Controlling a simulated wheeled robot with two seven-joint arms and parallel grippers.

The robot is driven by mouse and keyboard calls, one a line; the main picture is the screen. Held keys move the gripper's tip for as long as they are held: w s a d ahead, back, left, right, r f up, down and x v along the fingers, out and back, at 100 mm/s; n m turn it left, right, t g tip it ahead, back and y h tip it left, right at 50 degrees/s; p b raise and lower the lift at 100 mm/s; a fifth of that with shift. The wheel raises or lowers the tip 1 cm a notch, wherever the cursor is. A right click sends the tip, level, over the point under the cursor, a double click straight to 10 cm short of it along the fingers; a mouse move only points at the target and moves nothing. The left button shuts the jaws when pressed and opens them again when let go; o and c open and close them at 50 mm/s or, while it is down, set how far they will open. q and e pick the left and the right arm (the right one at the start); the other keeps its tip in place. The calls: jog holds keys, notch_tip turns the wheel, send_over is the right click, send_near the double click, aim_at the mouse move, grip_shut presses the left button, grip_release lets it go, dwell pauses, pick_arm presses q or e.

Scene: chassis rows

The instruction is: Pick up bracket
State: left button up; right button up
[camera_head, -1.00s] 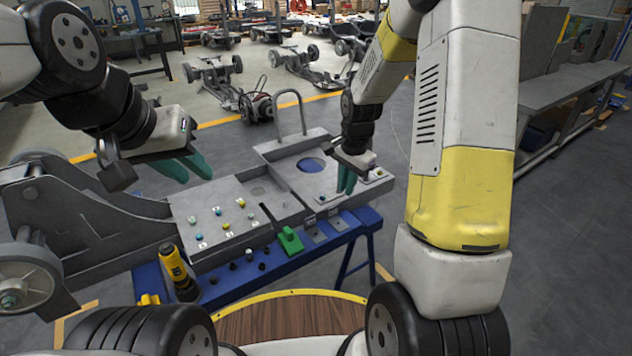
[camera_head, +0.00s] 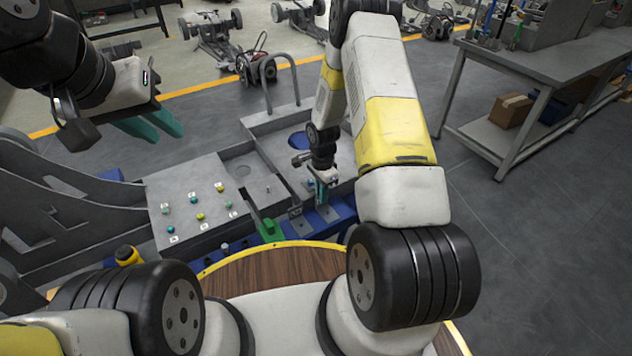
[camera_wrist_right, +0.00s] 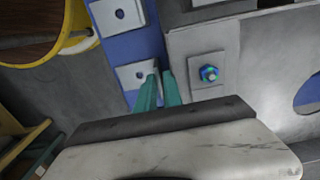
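Two grey brackets, flat plates with a hole, lie on the blue bench. One bracket (camera_wrist_right: 133,72) is right by my right fingertips in the right wrist view; the other bracket (camera_wrist_right: 121,14) lies farther off at the top. My right gripper (camera_wrist_right: 160,76) points down at the near bracket's edge, its teal fingers slightly apart with a narrow gap. I cannot tell whether they touch the bracket. In the head view my right gripper (camera_head: 325,198) is low over the bench's front strip and partly hides a bracket. My left gripper (camera_head: 155,124) is open and empty above the left side.
The grey chassis fixture (camera_head: 192,190) with small coloured bolts stands behind the blue bench strip. A bolted plate (camera_wrist_right: 207,73) is right of my right fingers. A green tool (camera_head: 270,230) is left of the brackets. A yellow-and-black driver (camera_head: 127,254) stands at the left.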

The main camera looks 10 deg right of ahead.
notch_tip(320, 180, down, 2)
jog(key=shift+f, duration=0.1)
grip_shut()
dwell(1.6)
